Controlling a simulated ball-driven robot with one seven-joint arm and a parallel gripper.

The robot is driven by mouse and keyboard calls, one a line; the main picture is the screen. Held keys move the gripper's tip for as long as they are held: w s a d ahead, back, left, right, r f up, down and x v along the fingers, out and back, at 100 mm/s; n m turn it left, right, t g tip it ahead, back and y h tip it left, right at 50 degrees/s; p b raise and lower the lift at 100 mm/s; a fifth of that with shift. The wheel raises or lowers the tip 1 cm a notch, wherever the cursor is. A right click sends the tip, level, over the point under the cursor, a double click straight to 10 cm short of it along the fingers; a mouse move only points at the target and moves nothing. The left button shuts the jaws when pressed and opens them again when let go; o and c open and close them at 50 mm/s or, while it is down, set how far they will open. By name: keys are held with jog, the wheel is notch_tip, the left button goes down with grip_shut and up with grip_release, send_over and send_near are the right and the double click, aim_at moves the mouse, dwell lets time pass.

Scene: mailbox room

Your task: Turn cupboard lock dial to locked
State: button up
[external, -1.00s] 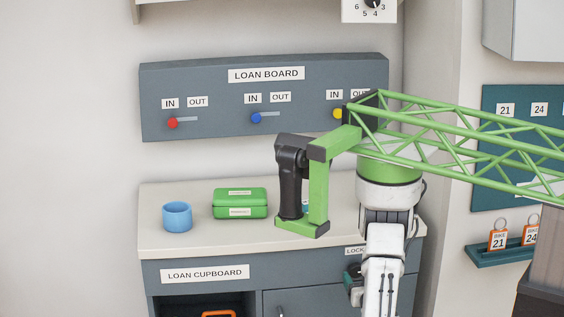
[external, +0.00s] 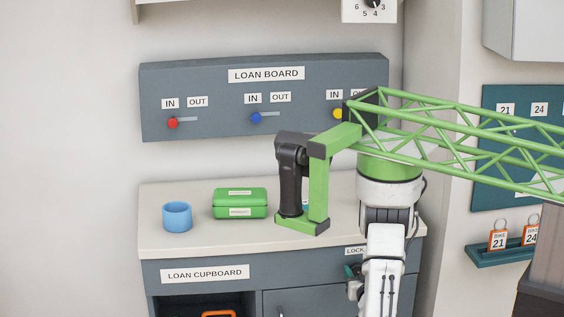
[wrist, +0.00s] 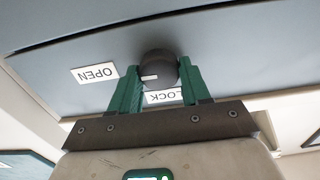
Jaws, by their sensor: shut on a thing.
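The lock dial (wrist: 160,63) is a dark round knob on the cupboard's grey front in the wrist view. My gripper (wrist: 157,82) has its two green fingers shut on the knob, one on each side. A white mark on the knob lies at its lower left in that view. The upside-down OPEN label (wrist: 95,73) is to the left, and the LOCK label (wrist: 168,96) is partly hidden behind the fingers. In the external view my gripper (external: 351,271) shows only partly below the lock label (external: 356,251); my arm hides the dial there.
The loan cupboard (external: 220,254) has a pale countertop (external: 155,240) bearing a blue cup (external: 177,217) and a green case (external: 240,204). The loan board (external: 200,75) hangs above. A key rack (external: 482,257) is on the wall at right.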

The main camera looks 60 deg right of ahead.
jog(key=c, duration=0.4)
jog(key=shift+n, duration=0.4)
jog(key=shift+w+a+f+n+b, duration=0.15)
jog(key=shift+n+b, duration=1.75)
jog(key=shift+n, duration=1.95)
jog(key=shift+a+f+n+b, duration=0.1)
jog(key=shift+n+b, duration=1.75)
jog(key=shift+n, duration=2)
jog(key=o, duration=1)
